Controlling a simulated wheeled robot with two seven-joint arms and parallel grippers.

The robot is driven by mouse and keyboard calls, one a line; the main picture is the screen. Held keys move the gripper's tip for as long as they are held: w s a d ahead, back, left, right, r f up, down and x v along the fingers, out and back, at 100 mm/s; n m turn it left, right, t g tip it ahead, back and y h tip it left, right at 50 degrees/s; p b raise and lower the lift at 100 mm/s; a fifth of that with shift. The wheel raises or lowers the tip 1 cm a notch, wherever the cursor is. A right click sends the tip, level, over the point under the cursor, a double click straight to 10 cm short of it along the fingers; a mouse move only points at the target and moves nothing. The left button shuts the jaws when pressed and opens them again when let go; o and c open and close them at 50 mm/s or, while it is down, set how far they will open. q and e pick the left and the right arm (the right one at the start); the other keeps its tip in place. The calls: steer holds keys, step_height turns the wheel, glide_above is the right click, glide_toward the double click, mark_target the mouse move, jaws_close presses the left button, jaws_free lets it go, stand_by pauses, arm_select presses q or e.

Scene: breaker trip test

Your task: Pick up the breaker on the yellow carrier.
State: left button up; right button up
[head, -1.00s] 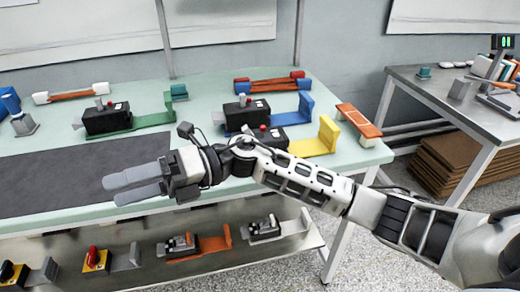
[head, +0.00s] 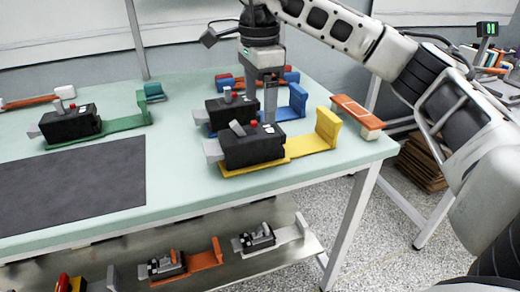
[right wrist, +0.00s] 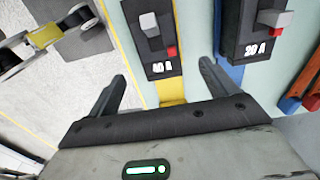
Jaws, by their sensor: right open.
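The black breaker (head: 252,146), with a grey lever and a red button, lies on the yellow carrier (head: 312,143) near the table's front right. In the right wrist view the breaker (right wrist: 155,50) reads 40 A, and the yellow carrier (right wrist: 172,86) shows below it. My right gripper (head: 270,118) points down just behind the breaker in the head view, open and empty. In the right wrist view its fingers (right wrist: 162,74) stand apart on either side of the yellow carrier; contact cannot be told. My left gripper is out of view.
A breaker on a blue carrier (head: 297,102) stands close behind, reading 20 A in the wrist view (right wrist: 255,30). A breaker on a green carrier (head: 125,123) is at left. An orange-topped block (head: 356,112) is at right. The dark mat (head: 70,182) is clear.

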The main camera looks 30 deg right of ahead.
mark_target(260, 130)
step_height(260, 130, down, 5)
steer(key=shift+r, duration=0.1)
steer(key=shift+d+f, duration=0.1)
steer(key=shift+f, duration=2.6)
steer(key=c, duration=1.8)
steer(key=shift+r, duration=0.2)
steer(key=shift+c, duration=0.2)
